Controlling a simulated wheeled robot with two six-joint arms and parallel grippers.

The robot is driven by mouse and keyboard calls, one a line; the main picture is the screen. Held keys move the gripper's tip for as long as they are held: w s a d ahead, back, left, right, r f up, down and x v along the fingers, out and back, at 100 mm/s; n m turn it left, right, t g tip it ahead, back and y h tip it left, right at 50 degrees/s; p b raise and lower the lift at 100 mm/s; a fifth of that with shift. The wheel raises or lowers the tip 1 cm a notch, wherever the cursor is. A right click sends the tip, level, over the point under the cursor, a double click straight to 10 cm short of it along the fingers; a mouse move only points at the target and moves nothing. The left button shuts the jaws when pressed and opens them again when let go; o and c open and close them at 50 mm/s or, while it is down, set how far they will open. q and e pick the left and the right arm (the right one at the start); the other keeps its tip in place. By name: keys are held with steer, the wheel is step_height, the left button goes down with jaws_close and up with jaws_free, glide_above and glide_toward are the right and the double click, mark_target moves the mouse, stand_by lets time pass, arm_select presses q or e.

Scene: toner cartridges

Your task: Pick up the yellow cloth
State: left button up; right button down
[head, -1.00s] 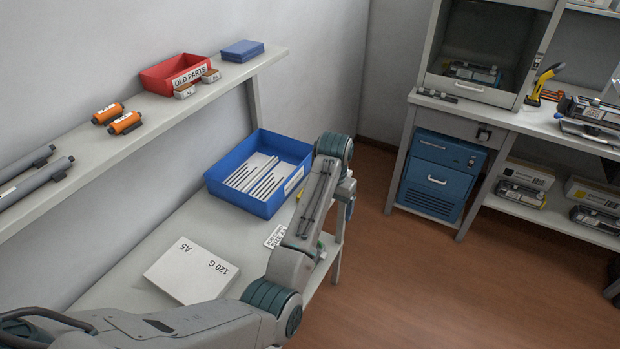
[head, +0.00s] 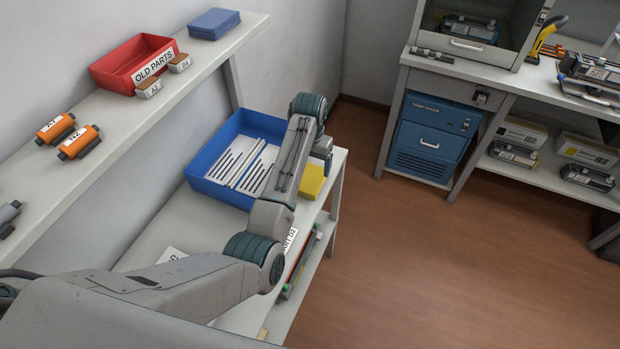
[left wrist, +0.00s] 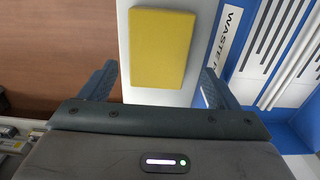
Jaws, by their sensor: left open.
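The yellow cloth (head: 313,181) is a flat, folded rectangle. It lies on the white lower bench, right of the blue bin, partly hidden by my left arm in the head view. In the left wrist view the cloth (left wrist: 162,48) lies flat on the white surface, ahead of my left gripper and between the lines of its two fingers. My left gripper (left wrist: 158,82) is open with nothing between its fingers; it is above the bench, apart from the cloth as far as I can tell. In the head view my left gripper (head: 323,148) hangs near the cloth. My right gripper is not in view.
The blue bin (head: 212,163) with pale dark-lined strips stands close left of the cloth. A shelf (head: 120,131) above carries a red OLD PARTS bin (head: 133,62), a blue stack (head: 214,23) and orange cylinders. Open floor (head: 430,270) lies right.

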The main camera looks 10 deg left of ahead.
mark_target(310, 178)
arm_select(q)
step_height(310, 178, down, 4)
steer(key=shift+r+p, duration=0.1)
steer(key=shift+p, duration=0.7)
steer(key=shift+f, duration=0.7)
steer(key=c, duration=0.7)
steer(key=shift+s, duration=0.1)
steer(key=shift+c, duration=0.2)
steer(key=shift+r, duration=0.15)
